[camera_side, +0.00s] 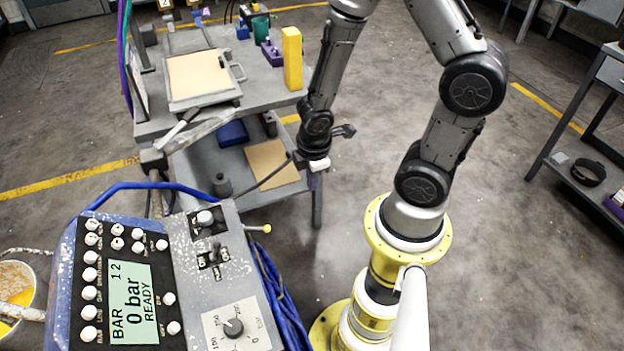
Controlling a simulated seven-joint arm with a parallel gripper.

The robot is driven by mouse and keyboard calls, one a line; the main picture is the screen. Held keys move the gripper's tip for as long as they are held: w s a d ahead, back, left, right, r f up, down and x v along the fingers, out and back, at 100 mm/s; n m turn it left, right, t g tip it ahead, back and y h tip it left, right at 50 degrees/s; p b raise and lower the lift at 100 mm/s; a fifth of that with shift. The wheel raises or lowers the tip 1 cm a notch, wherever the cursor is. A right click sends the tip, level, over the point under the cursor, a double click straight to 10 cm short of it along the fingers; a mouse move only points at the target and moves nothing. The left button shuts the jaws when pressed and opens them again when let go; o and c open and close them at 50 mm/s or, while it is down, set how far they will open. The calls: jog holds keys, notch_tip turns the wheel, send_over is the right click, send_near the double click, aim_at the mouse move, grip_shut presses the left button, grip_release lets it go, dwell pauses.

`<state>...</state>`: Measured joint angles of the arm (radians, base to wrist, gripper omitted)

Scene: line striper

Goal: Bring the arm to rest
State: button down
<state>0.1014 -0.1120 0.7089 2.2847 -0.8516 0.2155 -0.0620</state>
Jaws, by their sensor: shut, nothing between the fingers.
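My arm stands on its yellow base at the right of centre, rises out of the top of the picture and comes down again beside the grey cart. My gripper (317,165) is at the lower end of that hanging part, pointing down, just right of the cart's lower shelf. It is small here; it looks shut, and I see nothing held in it. Open floor shows below and to its right.
The grey cart (270,97) carries a tray (201,76), a yellow block (292,58) and small tools. A control box (160,290) reading "0 bar READY" fills the lower left, with blue hoses. A grey table (585,150) stands at the right; floor between is clear.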

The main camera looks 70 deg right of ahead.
dwell(0.4)
jog(key=w+r+m+t, duration=0.2)
jog(key=r, duration=0.7)
jog(key=w+r+m+t, duration=0.1)
jog(key=w+r+t, duration=0.2)
jog(key=r, duration=0.5)
jog(key=s+a+r+m+y, duration=0.1)
jog(key=s+a+r+m, duration=0.2)
jog(key=s, duration=0.3)
jog(key=s+a+r+m+y, duration=0.1)
jog(key=s+a+r+m, duration=0.2)
jog(key=s+r, duration=0.1)
jog(key=shift+s+g, duration=0.3)
jog(key=shift+s, duration=0.55)
